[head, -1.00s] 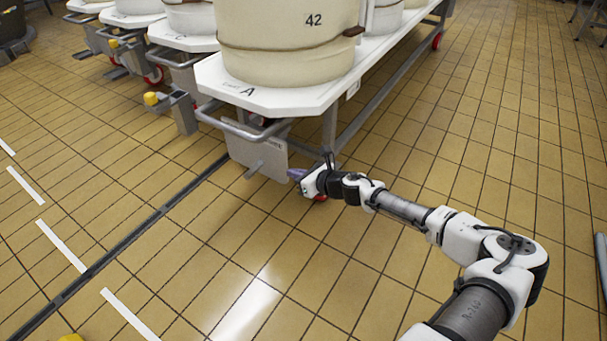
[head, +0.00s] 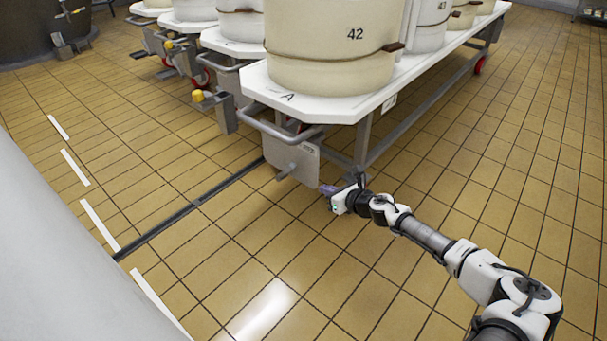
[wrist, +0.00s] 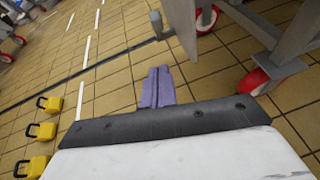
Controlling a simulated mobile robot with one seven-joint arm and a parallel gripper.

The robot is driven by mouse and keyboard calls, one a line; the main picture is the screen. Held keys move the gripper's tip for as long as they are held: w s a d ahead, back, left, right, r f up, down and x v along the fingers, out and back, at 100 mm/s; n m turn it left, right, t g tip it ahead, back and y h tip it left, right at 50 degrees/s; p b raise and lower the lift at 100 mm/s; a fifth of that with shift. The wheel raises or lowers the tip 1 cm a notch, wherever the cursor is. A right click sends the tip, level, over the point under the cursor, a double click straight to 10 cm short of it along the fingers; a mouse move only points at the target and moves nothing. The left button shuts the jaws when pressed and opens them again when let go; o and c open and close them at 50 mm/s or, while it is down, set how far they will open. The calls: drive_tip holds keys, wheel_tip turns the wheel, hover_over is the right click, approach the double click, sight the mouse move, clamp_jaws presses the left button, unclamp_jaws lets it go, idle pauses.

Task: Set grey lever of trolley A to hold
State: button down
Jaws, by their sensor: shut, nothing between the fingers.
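Trolley A (head: 330,115) has a white top marked A and carries a cream vat marked 42. Under its front handle hangs a grey plate (head: 303,157) with a small grey lever (head: 286,172) sticking out low on its front. Lettering on the plate is too small to read. My gripper (head: 325,189), with purple fingers, is just right of the plate's lower right corner, low over the floor. In the wrist view its fingers (wrist: 157,84) are together and empty. A grey bar end (wrist: 156,22), apparently the lever, shows beyond the fingertips, apart from them.
A red wheel (wrist: 258,82) and a grey trolley leg (wrist: 293,38) stand close on the right in the wrist view. Yellow padlock-shaped objects (wrist: 42,131) show at left. More vat trolleys (head: 235,48) stand behind. The tiled floor (head: 230,250) in front is clear.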

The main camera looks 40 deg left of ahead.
drive_tip(key=b, duration=0.6)
approach(286, 172)
drive_tip(key=w+a, duration=0.2)
drive_tip(key=a, duration=0.1)
drive_tip(key=shift+d+f, duration=0.1)
drive_tip(key=shift+f, duration=0.35)
drive_tip(key=shift+r+p, duration=0.1)
drive_tip(key=shift+p, duration=0.25)
